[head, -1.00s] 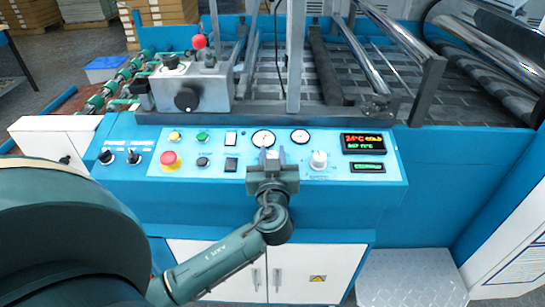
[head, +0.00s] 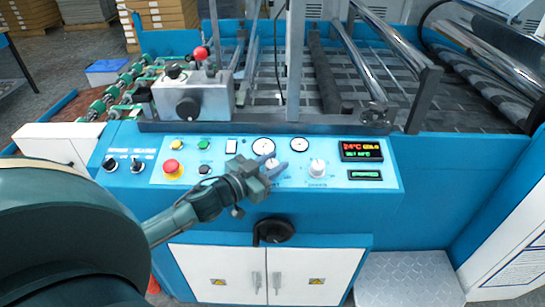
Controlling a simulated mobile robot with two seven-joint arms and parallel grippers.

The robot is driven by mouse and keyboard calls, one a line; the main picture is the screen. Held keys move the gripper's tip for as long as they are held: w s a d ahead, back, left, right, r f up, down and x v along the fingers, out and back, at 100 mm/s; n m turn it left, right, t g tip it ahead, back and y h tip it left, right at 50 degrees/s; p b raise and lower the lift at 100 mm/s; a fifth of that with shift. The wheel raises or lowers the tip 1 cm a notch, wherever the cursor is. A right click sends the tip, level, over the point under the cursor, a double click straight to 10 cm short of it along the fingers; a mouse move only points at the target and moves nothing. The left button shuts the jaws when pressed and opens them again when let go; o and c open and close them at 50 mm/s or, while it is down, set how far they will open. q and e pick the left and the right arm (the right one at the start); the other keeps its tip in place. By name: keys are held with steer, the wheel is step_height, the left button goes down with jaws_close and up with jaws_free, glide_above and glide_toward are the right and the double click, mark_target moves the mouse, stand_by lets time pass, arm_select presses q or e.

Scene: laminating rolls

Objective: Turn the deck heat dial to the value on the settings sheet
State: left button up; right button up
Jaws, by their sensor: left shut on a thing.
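The blue control panel (head: 380,183) carries two white dials below two gauges. My left gripper (head: 270,168) is shut on the left white dial (head: 272,162), whose face shows partly between the fingers. The other white dial (head: 317,168) stands free to its right. The labels under both dials are too small to read, so I cannot tell by name which is deck heat. The display (head: 361,150) shows a red reading of about 24°C, an orange word like COLD and a green set line too blurred to read. My right gripper is not in view.
A red emergency button (head: 172,168) and small switches sit left of the gripper. A black hand knob (head: 274,232) sticks out below the panel. A printed white sheet or label (head: 520,270) at the lower right is unreadable. Rollers and a metal frame lie behind the panel.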

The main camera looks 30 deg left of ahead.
arm_select(q)
steer(key=shift+a+r+m+h, duration=0.1)
steer(key=shift+r+m+h, duration=0.1)
steer(key=shift+m+h, duration=0.35)
steer(key=shift+h+p, duration=0.25)
steer(key=shift+p, duration=0.1)
steer(key=shift+g, duration=0.3)
steer(key=shift+f+m, duration=0.1)
steer(key=shift+m, duration=0.15)
steer(key=o, duration=0.9)
steer(key=shift+f, duration=0.1)
steer(key=shift+o, duration=0.2)
